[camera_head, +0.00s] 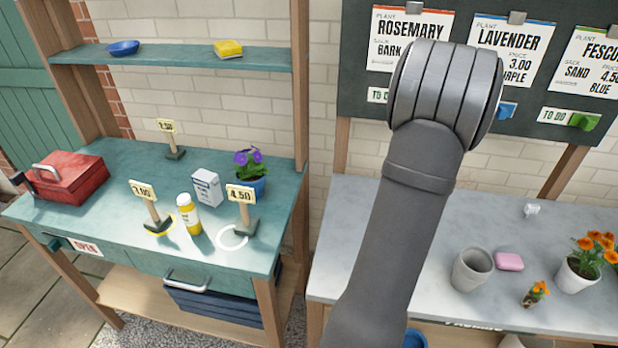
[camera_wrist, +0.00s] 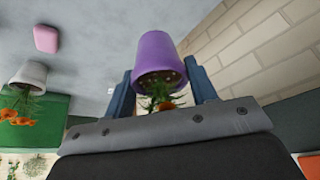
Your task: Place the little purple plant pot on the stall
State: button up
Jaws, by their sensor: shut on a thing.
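The little purple plant pot (camera_wrist: 158,52) is between the two fingers of my gripper (camera_wrist: 163,88) in the wrist view. The gripper is shut on it. Green leaves and an orange bloom show at its soil end, partly behind the gripper body. The wrist picture appears upside down. In the head view my arm hides the gripper and the purple pot.
The stall holds price signs (camera_head: 243,212), a yellow bottle (camera_head: 188,213), a white box (camera_head: 207,187), a blue pot with purple flowers (camera_head: 250,186) and a red toolbox (camera_head: 70,178). The grey bench (camera_head: 400,275) holds an empty pot (camera_head: 472,269), pink soap (camera_head: 509,261) and orange-flowered plants (camera_head: 577,273).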

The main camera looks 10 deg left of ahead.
jog(key=a+r+n+y, duration=0.1)
jog(key=a+n, duration=0.2)
jog(key=a, duration=1.5)
jog(key=s+a+r+n+t+y, duration=0.15)
jog(key=a+n, duration=0.25)
jog(key=a, duration=1.3)
jog(key=w+a+r+n+g+y, duration=0.1)
jog(key=a+n, duration=0.2)
jog(key=a, duration=1.5)
jog(key=n+g+y, duration=0.1)
jog(key=n+y, duration=0.2)
jog(key=n, duration=0.5)
send_over(111, 214)
notch_tip(111, 214, down, 9)
jog(key=shift+d+f, duration=0.15)
jog(key=shift+f, duration=2.1)
jog(key=shift+f, duration=0.1)
